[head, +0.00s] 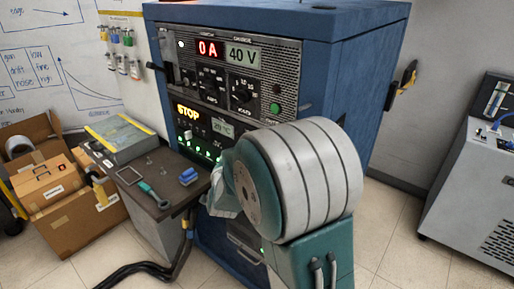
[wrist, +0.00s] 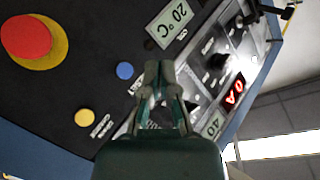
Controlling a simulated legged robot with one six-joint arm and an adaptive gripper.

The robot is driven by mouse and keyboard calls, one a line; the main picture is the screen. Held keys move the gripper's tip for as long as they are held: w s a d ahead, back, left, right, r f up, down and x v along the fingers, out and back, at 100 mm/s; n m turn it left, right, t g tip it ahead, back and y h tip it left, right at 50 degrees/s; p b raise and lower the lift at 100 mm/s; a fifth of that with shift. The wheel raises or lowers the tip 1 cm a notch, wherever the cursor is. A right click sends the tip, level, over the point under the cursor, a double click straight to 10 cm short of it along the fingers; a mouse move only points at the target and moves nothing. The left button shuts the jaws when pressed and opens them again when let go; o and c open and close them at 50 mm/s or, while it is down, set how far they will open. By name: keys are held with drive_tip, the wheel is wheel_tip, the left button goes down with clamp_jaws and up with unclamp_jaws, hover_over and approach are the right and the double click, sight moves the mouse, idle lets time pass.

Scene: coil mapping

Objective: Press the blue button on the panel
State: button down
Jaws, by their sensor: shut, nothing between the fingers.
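The blue button (wrist: 124,70) is a small round button on the dark panel (wrist: 100,40) in the wrist view. My gripper (wrist: 160,72) is shut and empty, with its fingertips just right of the blue button in that view. The gap in depth between fingertips and panel is hard to tell. In the head view the control panel (head: 186,128) is on the front of a blue cabinet (head: 345,75). My arm covers its lower right part there, so the blue button and my fingertips are hidden.
A red mushroom button on a yellow base (wrist: 30,38) and a yellow button (wrist: 85,117) lie left of my gripper. A dark side table (head: 150,185) with small items stands left of the cabinet. Cardboard boxes (head: 65,205) sit further left.

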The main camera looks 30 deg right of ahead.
drive_tip(key=shift+a, duration=0.25)
drive_tip(key=w+d, duration=0.3)
drive_tip(key=d, duration=0.5)
drive_tip(key=shift+d, duration=0.3)
idle(1.3)
drive_tip(key=shift+w+d+r, duration=0.1)
drive_tip(key=shift+d, duration=0.25)
drive_tip(key=shift+w+d, duration=0.15)
drive_tip(key=shift+d, duration=0.25)
idle(0.6)
idle(0.3)
drive_tip(key=shift+s+a, duration=0.3)
drive_tip(key=shift+a, duration=0.5)
drive_tip(key=shift+s+a, duration=0.3)
drive_tip(key=shift+a, duration=0.5)
drive_tip(key=shift+s+a, duration=0.25)
drive_tip(key=shift+a, duration=0.5)
drive_tip(key=shift+s+a, duration=0.3)
drive_tip(key=shift+a, duration=0.5)
